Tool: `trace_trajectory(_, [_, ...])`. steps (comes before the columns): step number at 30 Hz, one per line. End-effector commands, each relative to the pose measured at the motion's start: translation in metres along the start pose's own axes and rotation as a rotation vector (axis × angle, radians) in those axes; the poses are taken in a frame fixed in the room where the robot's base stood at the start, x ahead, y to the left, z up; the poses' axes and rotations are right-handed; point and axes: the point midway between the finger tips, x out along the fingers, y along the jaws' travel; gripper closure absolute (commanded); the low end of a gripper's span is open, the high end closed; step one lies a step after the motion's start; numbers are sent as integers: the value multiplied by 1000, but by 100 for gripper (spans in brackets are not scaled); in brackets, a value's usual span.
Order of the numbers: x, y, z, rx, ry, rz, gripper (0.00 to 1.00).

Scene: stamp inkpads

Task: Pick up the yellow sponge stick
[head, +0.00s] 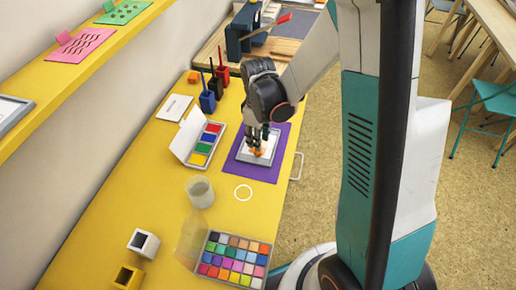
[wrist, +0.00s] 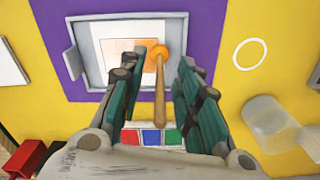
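The sponge stick has a round orange-yellow head and a plain wooden handle (wrist: 160,95). In the wrist view its head (wrist: 156,52) is over the grey-rimmed tray (wrist: 73,64), and its handle runs down between my fingers. I cannot tell whether it lies or stands tilted. My gripper (wrist: 158,72) is open, with a finger on each side of the handle and gaps visible. In the head view my gripper (head: 263,137) is low over the tray (head: 243,157), and small orange parts show beneath it; the handle is mostly hidden.
The tray sits on a purple mat (head: 276,172) on the yellow table (head: 130,190). Around it are an open inkpad box (head: 189,148), a clear cup (head: 200,193), a white ring (head: 243,193) and a many-coloured palette (head: 234,260). Dark pen holders (head: 208,101) stand behind.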

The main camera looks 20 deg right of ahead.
Motion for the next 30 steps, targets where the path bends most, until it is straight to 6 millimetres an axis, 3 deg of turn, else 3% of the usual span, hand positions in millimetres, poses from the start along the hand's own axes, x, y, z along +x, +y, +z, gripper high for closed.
trace_trajectory(1, [-1,0,0,0,0,0,69])
trace_trajectory(8, [-1,0,0,0,0,0,100])
trace_trajectory(24, [-1,0,0,0,0,0,100])
trace_trajectory(30, [-13,0,0,0,0,0,100])
